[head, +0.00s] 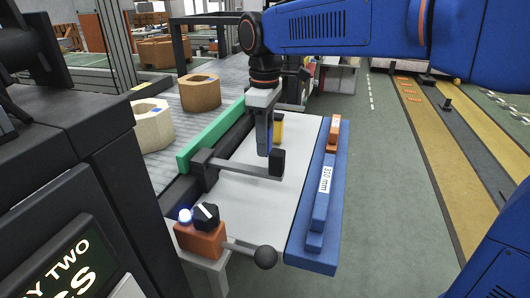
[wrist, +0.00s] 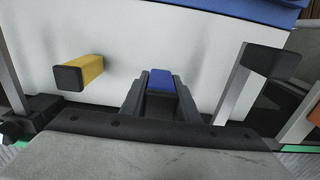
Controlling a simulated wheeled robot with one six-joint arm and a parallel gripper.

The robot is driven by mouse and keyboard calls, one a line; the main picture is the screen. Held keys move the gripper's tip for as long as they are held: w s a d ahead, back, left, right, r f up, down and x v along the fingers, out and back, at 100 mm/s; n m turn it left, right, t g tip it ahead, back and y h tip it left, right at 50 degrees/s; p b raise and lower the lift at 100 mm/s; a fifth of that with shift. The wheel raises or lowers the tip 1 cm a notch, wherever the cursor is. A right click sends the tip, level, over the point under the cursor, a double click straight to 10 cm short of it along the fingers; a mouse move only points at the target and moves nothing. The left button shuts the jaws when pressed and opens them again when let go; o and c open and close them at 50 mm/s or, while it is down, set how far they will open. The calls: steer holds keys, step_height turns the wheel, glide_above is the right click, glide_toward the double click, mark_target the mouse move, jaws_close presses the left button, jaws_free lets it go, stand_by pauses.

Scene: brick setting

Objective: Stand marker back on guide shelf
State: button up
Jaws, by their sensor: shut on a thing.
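My gripper (head: 263,135) points down over the white tabletop and is shut on a small blue block, likely the marker. In the wrist view the blue block (wrist: 160,80) sits between the two dark fingers (wrist: 160,95). Only its end and top show; the fingers hide its sides. A yellow block with a dark end (wrist: 78,72) is apart from my gripper, to its left in the wrist view. It also shows partly behind my gripper in the head view (head: 279,127). Which surface is the guide shelf is not certain; a blue ledge (head: 318,258) runs along the table's right side.
On the ledge lie a blue bar labelled "310 mm" (head: 324,180) and an orange block (head: 334,133). A dark grey arm with an upright end (head: 240,168) crosses the table close to my gripper. A green rail (head: 210,138) borders the left. An orange control box (head: 200,240) stands in front.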

steer(key=shift+f, duration=1.75)
steer(key=shift+f, duration=0.15)
steer(key=o, duration=0.8)
steer(key=shift+o, duration=0.2)
step_height(320, 180, up, 12)
steer(key=shift+r, duration=0.15)
steer(key=s+d+f+m+t, duration=0.2)
steer(key=s+d+f+m, duration=0.5)
steer(key=s+d+f, duration=0.3)
steer(key=s+d+f+m+t, duration=0.2)
steer(key=s+d+f+m, duration=0.5)
steer(key=d, duration=1)
steer(key=s+f, duration=0.3)
steer(key=shift+s+f+t, duration=0.35)
steer(key=shift+f+t, duration=0.05)
